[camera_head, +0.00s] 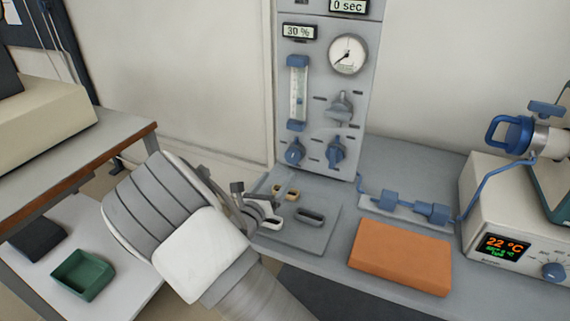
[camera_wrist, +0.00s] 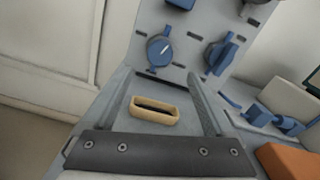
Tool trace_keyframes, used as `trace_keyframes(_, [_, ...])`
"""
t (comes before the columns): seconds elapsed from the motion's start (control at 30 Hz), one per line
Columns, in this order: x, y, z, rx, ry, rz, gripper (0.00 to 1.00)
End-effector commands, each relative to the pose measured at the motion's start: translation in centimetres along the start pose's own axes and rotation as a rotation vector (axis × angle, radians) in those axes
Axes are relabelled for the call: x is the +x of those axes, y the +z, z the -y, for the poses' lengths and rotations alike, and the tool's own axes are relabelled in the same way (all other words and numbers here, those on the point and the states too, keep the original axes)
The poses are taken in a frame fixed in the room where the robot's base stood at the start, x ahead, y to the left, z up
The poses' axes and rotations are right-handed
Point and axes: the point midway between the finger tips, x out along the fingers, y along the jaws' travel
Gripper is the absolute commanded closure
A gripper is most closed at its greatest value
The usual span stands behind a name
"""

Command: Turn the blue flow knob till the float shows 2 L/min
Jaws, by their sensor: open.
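A round blue knob (camera_head: 294,153) with a white pointer line sits low on the grey panel, under the flow tube (camera_head: 298,93). The tube is clear with blue end caps; its float and scale are too small to read. In the wrist view the knob (camera_wrist: 160,50) is ahead of my gripper (camera_wrist: 158,82), its white line tilted. My gripper (camera_head: 262,190) is open and empty, in front of and below the knob, not touching it. A second blue knob or valve handle (camera_head: 336,152) is to the right.
A grey plate below the panel holds small oval pieces, one of them a tan ring (camera_wrist: 153,110). An orange block (camera_head: 401,257), a blue inline fitting (camera_head: 410,205) and a heater reading 22 °C (camera_head: 505,247) stand to the right. A dial gauge (camera_head: 348,54) is above.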

Motion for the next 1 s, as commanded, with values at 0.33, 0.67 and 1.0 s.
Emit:
trace_keyframes(0.33, [-6.6,0.1,0.0,-0.002,0.002,0.000,0.11])
trace_keyframes(0.67, [-7.7,-0.1,0.0,-0.001,0.000,0.000,0.11])
trace_keyframes(1.0, [-7.6,0.0,0.0,-0.001,0.000,0.000,0.11])
